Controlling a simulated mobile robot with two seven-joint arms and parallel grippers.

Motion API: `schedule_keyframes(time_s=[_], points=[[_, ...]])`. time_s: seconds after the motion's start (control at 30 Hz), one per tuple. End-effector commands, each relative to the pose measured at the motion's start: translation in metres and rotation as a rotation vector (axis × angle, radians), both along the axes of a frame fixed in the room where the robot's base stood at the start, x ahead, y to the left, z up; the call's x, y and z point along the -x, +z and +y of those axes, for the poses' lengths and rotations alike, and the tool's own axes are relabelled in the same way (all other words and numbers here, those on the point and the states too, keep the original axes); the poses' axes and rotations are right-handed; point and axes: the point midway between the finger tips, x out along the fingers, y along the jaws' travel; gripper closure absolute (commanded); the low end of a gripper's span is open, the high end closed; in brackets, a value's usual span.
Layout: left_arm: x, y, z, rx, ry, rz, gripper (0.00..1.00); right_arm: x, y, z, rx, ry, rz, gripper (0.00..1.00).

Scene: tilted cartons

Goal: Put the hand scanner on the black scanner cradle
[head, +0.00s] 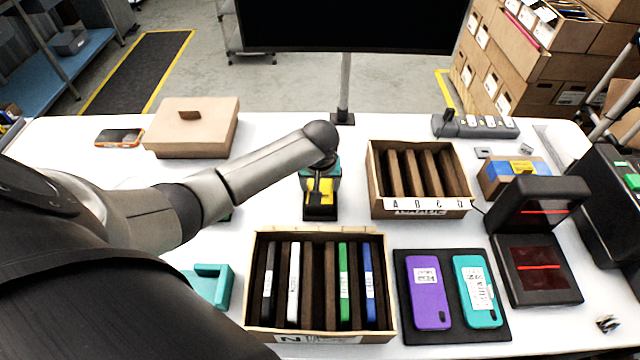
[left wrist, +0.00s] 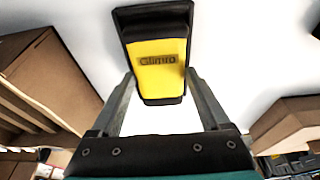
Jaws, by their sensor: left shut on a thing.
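The yellow hand scanner (head: 319,188) is at the middle of the table, and its yellow face also shows in the left wrist view (left wrist: 158,65). My left gripper (head: 321,178) reaches it from above and is shut on it, with one finger on each side in the left wrist view. A black part (head: 320,212) shows at the scanner's near end and around its yellow face. I cannot tell whether this is the black scanner cradle or part of the scanner. The underside is hidden. My right gripper is not in view.
An open carton with upright slabs (head: 316,232) stands in front, a slotted carton (head: 420,212) to the right. A teal holder (head: 208,287) is at left. Two phones lie on a black mat (head: 453,331), beside a black stand with red lines (head: 540,268). A closed box (head: 190,140) sits back left.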

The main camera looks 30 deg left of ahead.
Motion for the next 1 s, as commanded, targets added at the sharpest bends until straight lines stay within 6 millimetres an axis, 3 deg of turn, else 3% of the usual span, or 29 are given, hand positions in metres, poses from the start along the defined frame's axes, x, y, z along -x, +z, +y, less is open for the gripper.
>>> schedule_keyframes(time_s=[0.23, 0.27, 0.43, 0.77, 1.0], points=[[-0.001, -0.003, 0.000, 0.001, 0.001, -0.001, 0.65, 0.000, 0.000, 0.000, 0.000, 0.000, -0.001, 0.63], [0.000, -0.003, 0.000, 0.001, 0.001, -0.001, 0.18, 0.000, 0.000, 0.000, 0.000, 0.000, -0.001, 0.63], [0.000, -0.003, 0.000, 0.000, 0.001, 0.000, 0.00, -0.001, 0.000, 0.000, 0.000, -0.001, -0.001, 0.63], [-0.001, 0.003, 0.000, 0.000, 0.000, -0.001, 0.00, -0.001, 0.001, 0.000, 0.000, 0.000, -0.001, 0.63], [0.007, 0.035, -0.005, 0.002, -0.002, -0.004, 0.00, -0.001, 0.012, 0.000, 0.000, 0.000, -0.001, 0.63]])
